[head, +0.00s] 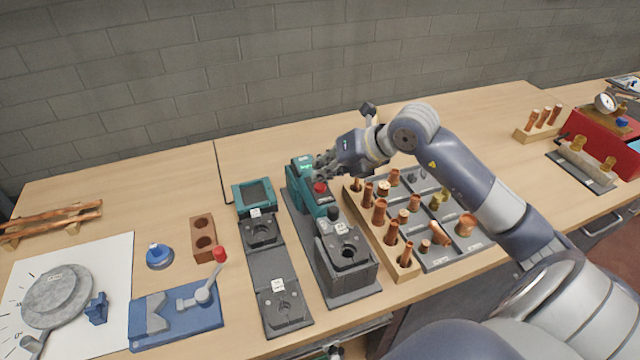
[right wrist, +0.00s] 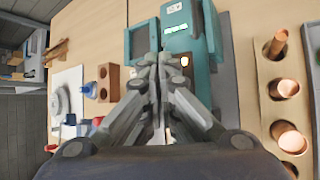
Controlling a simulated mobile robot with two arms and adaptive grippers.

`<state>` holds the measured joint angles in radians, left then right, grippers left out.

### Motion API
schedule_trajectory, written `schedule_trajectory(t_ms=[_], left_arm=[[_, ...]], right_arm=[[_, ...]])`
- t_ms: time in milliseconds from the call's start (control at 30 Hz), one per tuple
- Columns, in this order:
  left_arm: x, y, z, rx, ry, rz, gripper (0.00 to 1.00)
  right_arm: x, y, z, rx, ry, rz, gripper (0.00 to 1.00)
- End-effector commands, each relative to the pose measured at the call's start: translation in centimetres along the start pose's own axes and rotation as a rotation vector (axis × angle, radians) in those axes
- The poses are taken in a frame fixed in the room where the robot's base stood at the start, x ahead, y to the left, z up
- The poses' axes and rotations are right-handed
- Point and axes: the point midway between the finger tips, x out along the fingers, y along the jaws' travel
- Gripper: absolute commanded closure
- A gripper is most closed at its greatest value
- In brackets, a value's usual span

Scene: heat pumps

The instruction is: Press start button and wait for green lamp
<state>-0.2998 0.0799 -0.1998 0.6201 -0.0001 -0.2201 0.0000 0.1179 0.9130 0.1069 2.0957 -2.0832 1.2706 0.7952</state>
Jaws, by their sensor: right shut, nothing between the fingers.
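A teal machine (head: 300,172) stands mid-table, with a red knob or button (head: 319,187) on its front and a small patch glowing green (head: 305,166). My right gripper (head: 322,166) is shut and empty, with its fingertips close over the machine's top, beside the glowing patch. In the right wrist view the shut fingers (right wrist: 160,65) cover part of the teal machine (right wrist: 199,38). A small lit display (right wrist: 175,29) and a pale round spot (right wrist: 184,61) show beside them. I cannot tell whether the fingertips touch a button. My left gripper is out of view.
A teal-framed screen unit (head: 254,195) stands left of the machine, and a dark block with a hole (head: 346,254) in front. A grey tray (head: 447,259) and wooden rack (head: 398,270) of copper fittings lie right. A blue fixture (head: 178,318) is front left.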

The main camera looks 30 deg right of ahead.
Motion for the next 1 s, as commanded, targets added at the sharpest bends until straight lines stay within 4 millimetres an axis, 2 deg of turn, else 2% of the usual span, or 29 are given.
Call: schedule_trajectory(t_ms=[233,700,1000], left_arm=[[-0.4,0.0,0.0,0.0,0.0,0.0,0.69],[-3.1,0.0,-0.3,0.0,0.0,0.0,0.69],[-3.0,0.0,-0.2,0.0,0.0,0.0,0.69]], right_arm=[[-0.4,0.3,0.3,-0.001,-0.002,0.001,1.0],[-3.5,2.5,2.6,0.0,-0.001,0.0,1.0],[-3.5,2.5,2.5,0.0,-0.001,0.0,1.0]])
